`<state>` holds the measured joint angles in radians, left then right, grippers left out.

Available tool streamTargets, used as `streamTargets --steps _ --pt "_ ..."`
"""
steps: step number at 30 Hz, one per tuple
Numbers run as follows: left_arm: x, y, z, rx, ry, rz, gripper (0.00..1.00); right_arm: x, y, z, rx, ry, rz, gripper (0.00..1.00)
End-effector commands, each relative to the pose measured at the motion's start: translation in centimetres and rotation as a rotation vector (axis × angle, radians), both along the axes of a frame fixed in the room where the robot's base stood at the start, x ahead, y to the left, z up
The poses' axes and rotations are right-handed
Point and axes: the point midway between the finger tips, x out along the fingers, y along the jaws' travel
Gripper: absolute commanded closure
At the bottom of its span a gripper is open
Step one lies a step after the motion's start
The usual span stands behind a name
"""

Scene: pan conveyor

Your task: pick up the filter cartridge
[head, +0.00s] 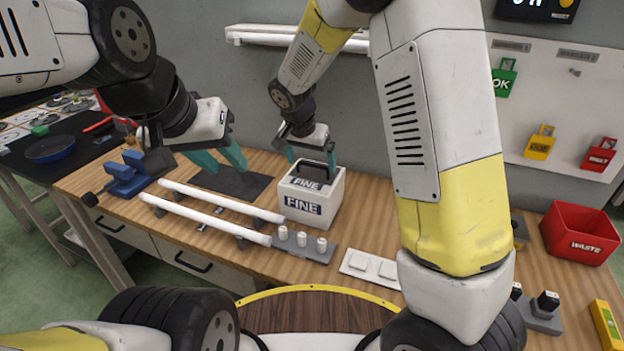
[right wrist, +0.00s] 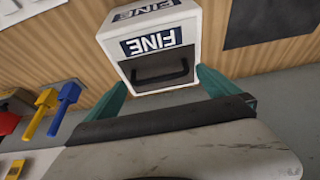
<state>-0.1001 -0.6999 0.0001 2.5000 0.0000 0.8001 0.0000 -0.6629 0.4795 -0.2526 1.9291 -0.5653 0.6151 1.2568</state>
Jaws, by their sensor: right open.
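The filter cartridge is a white box (head: 323,212) marked FINE, with a dark carry handle (head: 314,168) on top. It stands upright on the wooden workbench. My right gripper (head: 311,162) is open above the box, its teal fingers apart on either side of the handle. In the right wrist view the box (right wrist: 115,48) lies just beyond the fingertips, with the handle (right wrist: 160,76) between the two fingers. I cannot tell if a finger touches it. My left gripper (head: 228,166) is open and empty above a dark mat, left of the box.
White tubes (head: 210,220) on supports and a grey holder (head: 318,250) with small white cylinders lie in front of the box. A blue vise (head: 130,175) is at the left. A red waste bin (head: 578,235) stands at the right. A dark mat (head: 235,183) lies left of the box.

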Motion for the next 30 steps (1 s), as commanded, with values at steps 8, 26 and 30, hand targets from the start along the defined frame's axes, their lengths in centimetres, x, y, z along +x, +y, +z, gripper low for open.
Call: streamTargets --steps 8,26,30 --pt "0.00 0.00 0.00 0.000 0.000 0.000 0.64 0.69 -0.31 -1.70 0.000 0.000 -0.001 0.00" --pt "0.00 0.00 0.00 0.000 0.000 0.000 0.64 0.75 -0.27 -1.54 0.001 -0.003 0.000 0.81" --pt "0.00 0.00 0.00 0.000 0.000 0.000 0.64 0.75 -0.27 -1.53 0.001 -0.003 0.000 0.81"
